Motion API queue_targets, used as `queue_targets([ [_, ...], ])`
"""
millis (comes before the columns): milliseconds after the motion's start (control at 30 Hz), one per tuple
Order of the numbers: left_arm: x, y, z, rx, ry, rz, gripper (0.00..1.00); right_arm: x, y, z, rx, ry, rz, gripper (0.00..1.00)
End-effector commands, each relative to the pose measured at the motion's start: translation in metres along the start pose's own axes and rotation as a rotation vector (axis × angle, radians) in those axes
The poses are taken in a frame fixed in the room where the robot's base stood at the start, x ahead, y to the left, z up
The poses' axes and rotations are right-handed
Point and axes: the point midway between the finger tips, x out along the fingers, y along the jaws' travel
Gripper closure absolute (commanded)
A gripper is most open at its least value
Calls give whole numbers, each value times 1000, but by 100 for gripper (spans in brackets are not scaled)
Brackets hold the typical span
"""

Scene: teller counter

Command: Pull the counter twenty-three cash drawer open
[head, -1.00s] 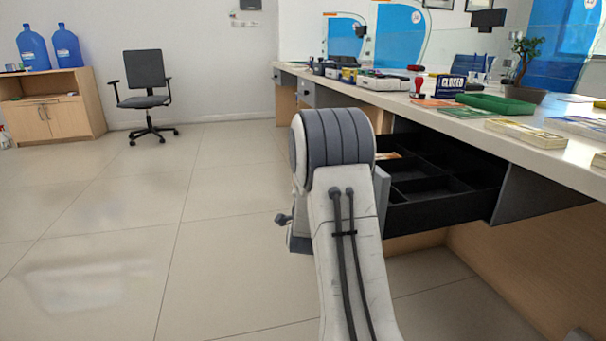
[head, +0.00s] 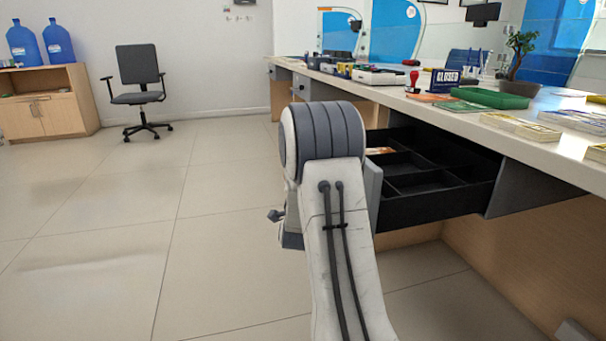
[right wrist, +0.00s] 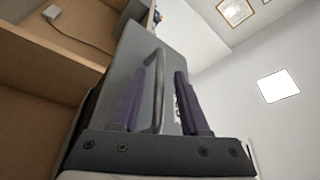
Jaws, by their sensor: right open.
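The cash drawer (head: 435,210) stands pulled out from under the counter in the head view, its black compartments showing. My right arm covers part of its grey front. In the right wrist view the grey drawer front (right wrist: 140,50) fills the middle, with a dark bar handle (right wrist: 158,85) on it. My right gripper (right wrist: 158,105) is open, with one finger on each side of the handle. I cannot tell whether either finger touches it. The marking on the front is mostly hidden behind a finger. My left gripper is in neither view.
The white counter (head: 455,116) runs along the right, bearing a green tray (head: 488,97), a closed sign (head: 444,81), a potted plant (head: 520,65) and banknote stacks. A chair (head: 140,85) and a wooden cabinet (head: 45,117) stand at the back left. The floor on the left is clear.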

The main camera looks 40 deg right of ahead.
Motion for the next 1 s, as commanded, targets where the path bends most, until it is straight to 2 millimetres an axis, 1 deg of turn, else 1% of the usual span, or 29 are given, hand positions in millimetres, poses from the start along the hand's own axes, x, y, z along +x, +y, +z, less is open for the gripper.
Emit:
queue_targets([
  [167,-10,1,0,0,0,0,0,-26,-3,-1,0,-4,2,55],
  [300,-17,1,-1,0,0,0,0,-56,-2,0,-1,-5,2,55],
  [400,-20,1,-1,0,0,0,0,-74,-1,0,-2,-4,2,55],
  [500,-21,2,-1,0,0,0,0,-88,-1,1,0,-3,1,55],
  [600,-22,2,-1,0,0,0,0,-97,-1,0,0,-1,0,55],
  [700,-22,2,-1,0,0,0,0,-101,-1,0,0,-1,-1,55],
  [1000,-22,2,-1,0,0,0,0,-101,0,0,0,0,-1,55],
])
